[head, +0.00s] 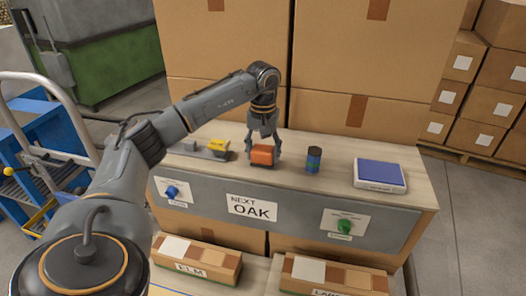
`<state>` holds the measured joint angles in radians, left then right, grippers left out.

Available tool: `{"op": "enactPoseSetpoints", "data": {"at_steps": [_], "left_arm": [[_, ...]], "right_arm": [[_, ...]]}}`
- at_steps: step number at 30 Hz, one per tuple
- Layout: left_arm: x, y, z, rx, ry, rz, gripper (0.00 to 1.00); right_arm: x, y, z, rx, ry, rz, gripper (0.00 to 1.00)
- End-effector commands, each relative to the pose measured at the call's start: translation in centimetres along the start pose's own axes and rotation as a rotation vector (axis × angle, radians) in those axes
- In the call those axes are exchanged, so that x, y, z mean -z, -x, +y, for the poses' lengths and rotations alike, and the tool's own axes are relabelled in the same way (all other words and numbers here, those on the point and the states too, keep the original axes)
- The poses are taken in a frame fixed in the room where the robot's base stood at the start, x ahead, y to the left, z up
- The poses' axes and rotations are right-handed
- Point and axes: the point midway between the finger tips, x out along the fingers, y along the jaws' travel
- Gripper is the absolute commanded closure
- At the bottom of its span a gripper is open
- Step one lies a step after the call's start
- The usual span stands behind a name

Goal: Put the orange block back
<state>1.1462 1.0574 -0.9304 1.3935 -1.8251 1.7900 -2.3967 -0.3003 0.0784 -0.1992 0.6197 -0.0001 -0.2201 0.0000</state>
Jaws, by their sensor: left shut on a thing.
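The orange block (262,155) is at the middle of the light wood bench top (330,180). My left gripper (264,143) comes down on it from above, with its fingers at the block's sides, and is shut on it. Whether the block touches the bench or hangs just above it, I cannot tell. My right gripper does not show.
Left of the block is a grey fixture with a yellow block (218,145). To the right stand a dark blue cylinder (314,159) and a blue-topped scale (380,174). A "NEXT OAK" sign (252,207) is on the front panel. Large cartons (370,60) rise behind.

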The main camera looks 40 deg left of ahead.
Motion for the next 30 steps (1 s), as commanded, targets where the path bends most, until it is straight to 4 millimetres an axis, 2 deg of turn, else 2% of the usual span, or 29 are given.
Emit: {"op": "enactPoseSetpoints", "data": {"at_steps": [5, 6, 9, 18, 22, 26, 30], "left_arm": [[0.0, -0.4, 0.0, 0.000, 0.000, 0.000, 0.67], [0.0, -0.3, 0.0, 0.000, 0.000, 0.000, 0.36], [0.0, -0.3, 0.0, 0.000, 0.000, 0.000, 0.19], [0.0, -0.2, 0.0, 0.000, 0.000, 0.000, 0.19], [0.0, 0.6, 0.0, -0.001, 0.000, 0.001, 0.19], [0.1, 2.8, 0.1, -0.004, 0.000, 0.005, 0.19], [0.1, 6.0, 0.1, -0.004, 0.000, 0.005, 0.19]], "right_arm": [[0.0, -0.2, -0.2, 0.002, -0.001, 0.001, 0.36], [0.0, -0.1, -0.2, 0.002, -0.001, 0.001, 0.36], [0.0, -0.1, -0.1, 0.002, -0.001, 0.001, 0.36], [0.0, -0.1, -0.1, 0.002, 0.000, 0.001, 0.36], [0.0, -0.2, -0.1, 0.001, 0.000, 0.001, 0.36], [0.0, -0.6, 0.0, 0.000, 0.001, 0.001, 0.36], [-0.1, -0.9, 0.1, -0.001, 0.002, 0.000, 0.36]]}}
